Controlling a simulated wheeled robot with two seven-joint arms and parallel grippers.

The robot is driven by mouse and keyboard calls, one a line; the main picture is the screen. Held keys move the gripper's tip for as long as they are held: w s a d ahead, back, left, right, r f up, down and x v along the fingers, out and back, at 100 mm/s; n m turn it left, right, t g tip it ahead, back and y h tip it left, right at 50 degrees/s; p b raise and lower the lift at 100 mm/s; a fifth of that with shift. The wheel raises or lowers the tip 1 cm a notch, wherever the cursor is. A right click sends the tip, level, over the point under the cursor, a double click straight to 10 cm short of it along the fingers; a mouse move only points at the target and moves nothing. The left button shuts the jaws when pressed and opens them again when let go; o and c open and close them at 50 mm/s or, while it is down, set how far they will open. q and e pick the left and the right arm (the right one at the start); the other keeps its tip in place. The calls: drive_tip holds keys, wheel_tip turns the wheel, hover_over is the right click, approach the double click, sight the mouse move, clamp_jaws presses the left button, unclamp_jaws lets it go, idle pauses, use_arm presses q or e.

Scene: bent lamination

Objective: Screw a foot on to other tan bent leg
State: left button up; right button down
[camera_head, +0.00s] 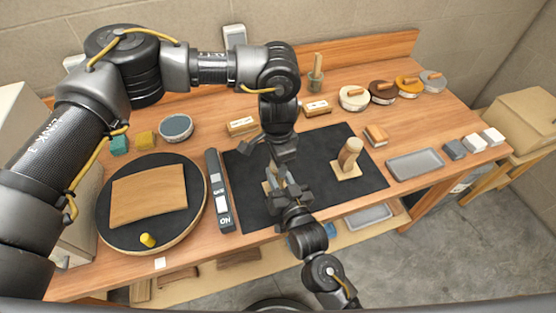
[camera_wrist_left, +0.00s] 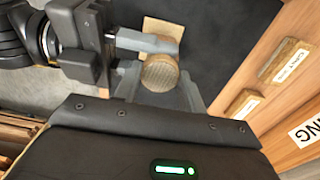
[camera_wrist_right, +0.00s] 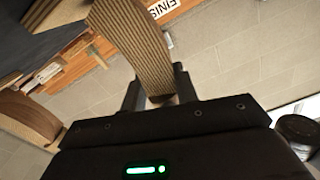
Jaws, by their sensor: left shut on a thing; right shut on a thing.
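A tan bent leg (camera_wrist_right: 138,45) with a striped laminated edge rises between the fingers of my right gripper (camera_wrist_right: 158,92), which is shut on it. In the head view both grippers meet over the black mat (camera_head: 313,143) and mostly hide this leg.
A dark round turntable (camera_head: 107,235) with a curved wood panel (camera_head: 149,195) and yellow knob (camera_head: 147,240) is at left. A dark switch bar (camera_head: 217,190) lies beside the mat. A grey tray (camera_head: 415,163), labelled blocks (camera_head: 242,126) and several round lidded pots (camera_head: 354,98) line the bench.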

use_arm(q)
drive_tip(key=shift+m, duration=1.2)
drive_tip(key=shift+w, duration=0.1)
drive_tip(key=o, duration=1.1)
drive_tip(key=shift+r, duration=2.3)
drive_tip(key=shift+c, duration=0.5)
